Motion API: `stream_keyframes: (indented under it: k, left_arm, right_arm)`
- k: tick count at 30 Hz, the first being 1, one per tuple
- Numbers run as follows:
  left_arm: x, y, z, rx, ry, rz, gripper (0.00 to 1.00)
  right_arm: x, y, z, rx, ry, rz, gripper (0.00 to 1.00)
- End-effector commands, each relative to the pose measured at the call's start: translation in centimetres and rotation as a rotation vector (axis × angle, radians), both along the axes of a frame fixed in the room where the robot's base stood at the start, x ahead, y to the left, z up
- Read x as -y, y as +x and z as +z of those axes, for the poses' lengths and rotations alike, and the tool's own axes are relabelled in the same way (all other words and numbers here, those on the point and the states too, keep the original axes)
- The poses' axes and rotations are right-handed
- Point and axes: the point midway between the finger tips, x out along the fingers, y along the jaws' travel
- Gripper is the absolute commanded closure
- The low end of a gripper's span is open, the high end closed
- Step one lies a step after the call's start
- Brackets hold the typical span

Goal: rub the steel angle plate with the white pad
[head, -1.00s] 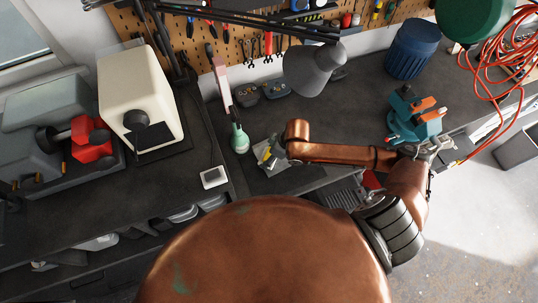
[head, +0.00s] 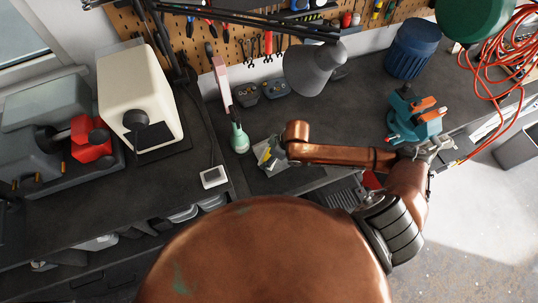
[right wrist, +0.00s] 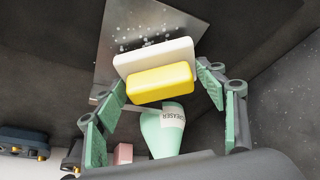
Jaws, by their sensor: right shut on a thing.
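The steel angle plate (right wrist: 150,22) is a grey sheet with scattered pale specks, at the top of the right wrist view. The pad (right wrist: 155,72) has a white layer toward the plate and a yellow layer toward my gripper. My right gripper (right wrist: 162,92), with green-lined fingers, is shut on the pad and holds it over the plate's near part. I cannot tell whether the white face touches the plate. In the head view my right gripper (head: 268,157) is small and partly hidden by my arm; yellow shows there. My left gripper is not in view.
A green bottle (head: 239,138) stands just left of my right gripper, and shows close by in the wrist view (right wrist: 162,137). A grey lamp (head: 312,68) hangs behind. A blue vise (head: 415,118) stands right. A white box (head: 213,177) lies near the front edge. Dark bench lies bare between lamp and vise.

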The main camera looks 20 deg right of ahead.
Motion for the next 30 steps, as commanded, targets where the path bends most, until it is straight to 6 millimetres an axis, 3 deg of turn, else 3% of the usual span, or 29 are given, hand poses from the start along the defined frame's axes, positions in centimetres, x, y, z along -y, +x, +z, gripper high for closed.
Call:
stream_keyframes:
  k: [19,30]
  left_arm:
    - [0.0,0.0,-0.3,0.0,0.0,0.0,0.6]
    - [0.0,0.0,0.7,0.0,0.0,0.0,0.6]
  right_arm:
    - [0.0,0.1,-1.0,0.0,0.0,0.0,0.55]
    - [-0.3,3.0,-0.7,0.003,0.001,0.0,0.55]
